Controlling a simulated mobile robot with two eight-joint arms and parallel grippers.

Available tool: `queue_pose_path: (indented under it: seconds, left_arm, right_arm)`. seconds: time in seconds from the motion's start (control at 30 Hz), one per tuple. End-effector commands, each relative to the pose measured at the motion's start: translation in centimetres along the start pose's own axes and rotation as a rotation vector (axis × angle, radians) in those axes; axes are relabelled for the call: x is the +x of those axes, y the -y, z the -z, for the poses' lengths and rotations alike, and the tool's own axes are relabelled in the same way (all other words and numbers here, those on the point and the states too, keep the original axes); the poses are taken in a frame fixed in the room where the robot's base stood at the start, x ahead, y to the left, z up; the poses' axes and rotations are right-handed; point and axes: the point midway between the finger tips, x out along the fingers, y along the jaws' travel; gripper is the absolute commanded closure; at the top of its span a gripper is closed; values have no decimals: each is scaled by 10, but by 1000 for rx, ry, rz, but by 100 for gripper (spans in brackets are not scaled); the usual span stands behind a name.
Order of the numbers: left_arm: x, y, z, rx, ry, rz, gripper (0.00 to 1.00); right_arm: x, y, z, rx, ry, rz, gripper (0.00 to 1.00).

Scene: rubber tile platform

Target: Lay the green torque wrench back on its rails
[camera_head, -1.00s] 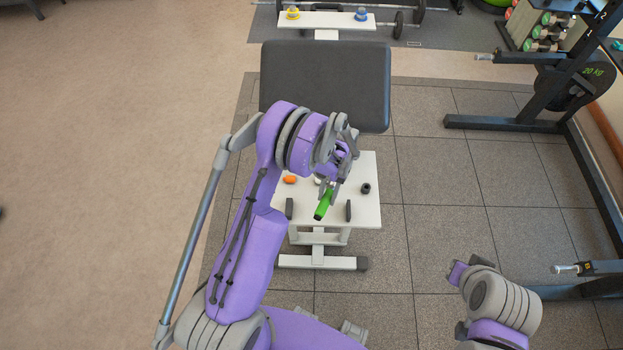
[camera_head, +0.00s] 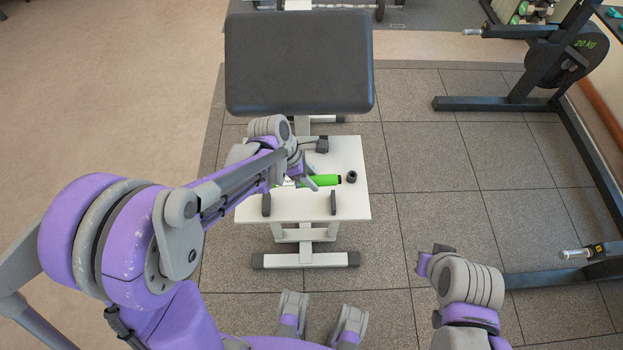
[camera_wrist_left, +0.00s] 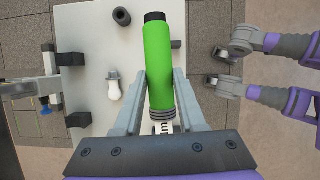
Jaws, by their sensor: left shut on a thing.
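The green torque wrench (camera_head: 322,180) is held by my left gripper (camera_head: 303,176) over the white bench top (camera_head: 300,211), its handle pointing right. In the left wrist view, its green handle (camera_wrist_left: 159,62) ends in a black cap, and the gripper (camera_wrist_left: 160,78) is shut around it. Two upright black rests, left (camera_head: 266,204) and right (camera_head: 333,202), stand at the bench's near edge. Two more black blocks, (camera_wrist_left: 70,59) and (camera_wrist_left: 78,120), show along the far edge. Which pair forms the rails is unclear. The wrench's head is hidden. My right gripper is out of sight.
A black round piece (camera_head: 351,177) stands right of the handle. A white bulb-shaped object (camera_wrist_left: 114,86) lies on the bench top. A black padded seat (camera_head: 299,62) is behind. A weight rack (camera_head: 520,100) stands at right; tiled floor between is clear.

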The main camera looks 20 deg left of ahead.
Motion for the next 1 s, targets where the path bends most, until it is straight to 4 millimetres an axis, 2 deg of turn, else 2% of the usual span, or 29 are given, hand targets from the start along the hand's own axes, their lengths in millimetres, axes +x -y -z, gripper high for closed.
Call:
queue_pose_path:
  seconds: [0.43,0.67,1.0]
  left_arm:
    - [2,0,-4,2,2,1,100]
    - [20,0,5,1,1,2,100]
    - [58,0,21,1,1,3,100]
  right_arm:
    - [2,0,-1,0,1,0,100]
    - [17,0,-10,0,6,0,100]
    - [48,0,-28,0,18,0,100]
